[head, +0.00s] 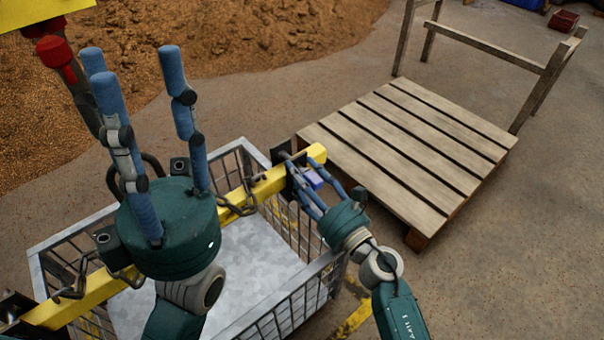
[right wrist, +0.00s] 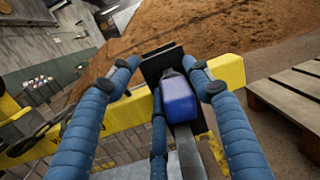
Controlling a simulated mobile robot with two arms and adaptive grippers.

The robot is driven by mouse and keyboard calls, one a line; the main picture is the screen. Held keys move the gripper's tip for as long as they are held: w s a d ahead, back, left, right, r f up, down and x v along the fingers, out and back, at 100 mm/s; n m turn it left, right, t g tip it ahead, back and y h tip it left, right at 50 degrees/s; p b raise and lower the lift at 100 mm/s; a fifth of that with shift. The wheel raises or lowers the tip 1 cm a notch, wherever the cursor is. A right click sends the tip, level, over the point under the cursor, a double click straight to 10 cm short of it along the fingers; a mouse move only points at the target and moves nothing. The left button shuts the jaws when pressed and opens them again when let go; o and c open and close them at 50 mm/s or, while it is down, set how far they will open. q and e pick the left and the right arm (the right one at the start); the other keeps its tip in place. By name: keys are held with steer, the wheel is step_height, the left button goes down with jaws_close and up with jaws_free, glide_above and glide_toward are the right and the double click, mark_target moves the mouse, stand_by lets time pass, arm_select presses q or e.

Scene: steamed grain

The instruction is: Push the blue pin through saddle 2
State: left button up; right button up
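The blue pin (head: 313,179) sits at a dark plate bracket (head: 294,172) near the right end of the yellow beam (head: 272,185). No saddle number is readable. In the right wrist view the blue pin (right wrist: 179,98) is a blue block in front of the black plate (right wrist: 160,62). My right gripper (head: 303,182) has its fingers spread around the pin; the right fingertip is close beside it, and contact cannot be told. My left gripper (head: 130,75) is open and empty, fingers pointing up, over the beam's left part.
The beam lies across a wire-mesh crate (head: 316,270), with chains (head: 238,204) on it. A slatted wooden pallet (head: 405,150) stands to the right. A grain heap (head: 220,40) lies behind. A red part (head: 54,50) is beside my left fingers.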

steer(key=shift+d+f, duration=0.15)
steer(key=shift+s+d+f, duration=0.1)
steer(key=shift+s+d, duration=0.15)
steer(key=v, duration=1.1)
steer(key=shift+s, duration=0.2)
